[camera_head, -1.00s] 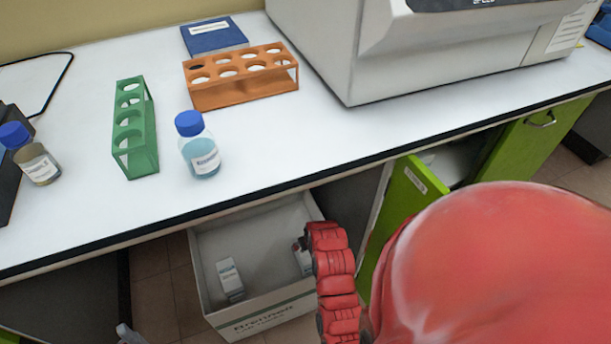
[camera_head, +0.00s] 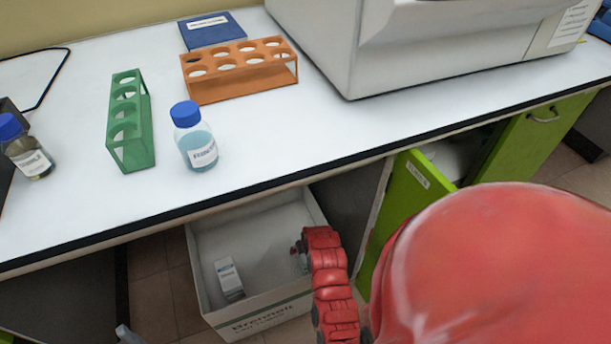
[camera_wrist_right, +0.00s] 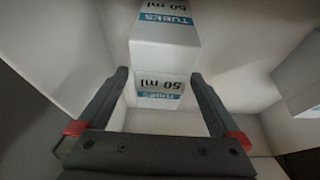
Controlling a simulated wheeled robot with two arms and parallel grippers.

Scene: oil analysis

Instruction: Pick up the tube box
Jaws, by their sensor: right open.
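A white tube box with a blue label reading "TUBES 50 ml" (camera_wrist_right: 163,50) fills the upper middle of the right wrist view. My right gripper (camera_wrist_right: 159,77) is open, with its two dark fingers reaching toward the near end of the box, one on each side. I cannot tell whether they touch it. In the head view a small white box (camera_head: 229,279) stands inside a large carton (camera_head: 262,318) below the bench.
A second white box (camera_wrist_right: 304,72) is at the right of the wrist view. The bench top (camera_head: 330,135) above the carton holds a green rack (camera_head: 131,130), an orange rack (camera_head: 240,80), a blue-capped bottle (camera_head: 196,145) and a large machine (camera_head: 345,50). A green cabinet door (camera_head: 408,195) is open.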

